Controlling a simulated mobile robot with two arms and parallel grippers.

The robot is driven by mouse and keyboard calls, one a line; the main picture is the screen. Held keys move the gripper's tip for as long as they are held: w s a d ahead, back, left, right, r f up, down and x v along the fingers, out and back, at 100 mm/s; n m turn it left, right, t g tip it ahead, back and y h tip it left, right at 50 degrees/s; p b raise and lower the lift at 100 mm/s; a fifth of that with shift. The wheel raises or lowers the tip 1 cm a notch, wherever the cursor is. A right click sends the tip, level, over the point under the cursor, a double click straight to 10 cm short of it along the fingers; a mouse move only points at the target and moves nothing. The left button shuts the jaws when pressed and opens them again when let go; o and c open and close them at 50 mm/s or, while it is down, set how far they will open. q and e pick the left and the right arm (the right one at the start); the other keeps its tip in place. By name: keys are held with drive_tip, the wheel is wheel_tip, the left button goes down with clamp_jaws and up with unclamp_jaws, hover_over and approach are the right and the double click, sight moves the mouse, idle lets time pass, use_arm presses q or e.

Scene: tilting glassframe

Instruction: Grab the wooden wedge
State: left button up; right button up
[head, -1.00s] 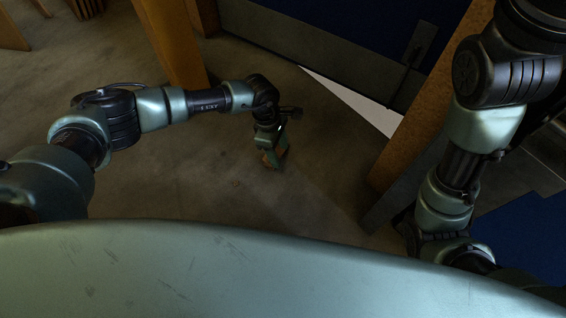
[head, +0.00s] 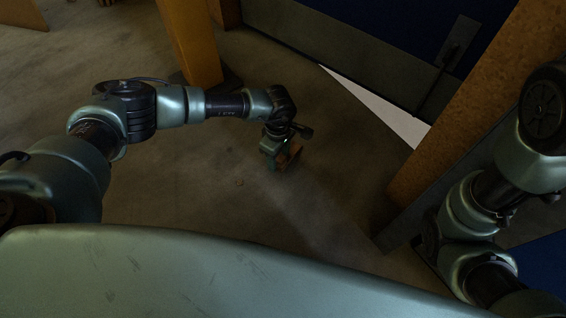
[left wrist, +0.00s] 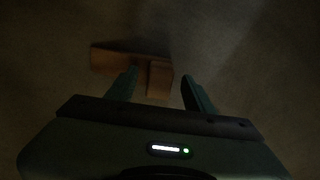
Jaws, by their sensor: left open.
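The wooden wedge (left wrist: 130,61) is a brown block on the floor, in the upper left of the left wrist view. One part of it (left wrist: 159,80) reaches down between my fingertips; the rest extends left past the left finger. In the head view the left gripper (head: 281,160) is low over the floor. My right gripper is not in view.
A wooden post (head: 190,45) stands behind my left arm. A thicker wooden post (head: 470,105) stands at right, near my right arm. A dark blue and grey door panel (head: 370,60) crosses the back. The brown floor (head: 200,200) around the wedge is clear.

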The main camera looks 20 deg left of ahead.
use_arm(q)
clamp_jaws()
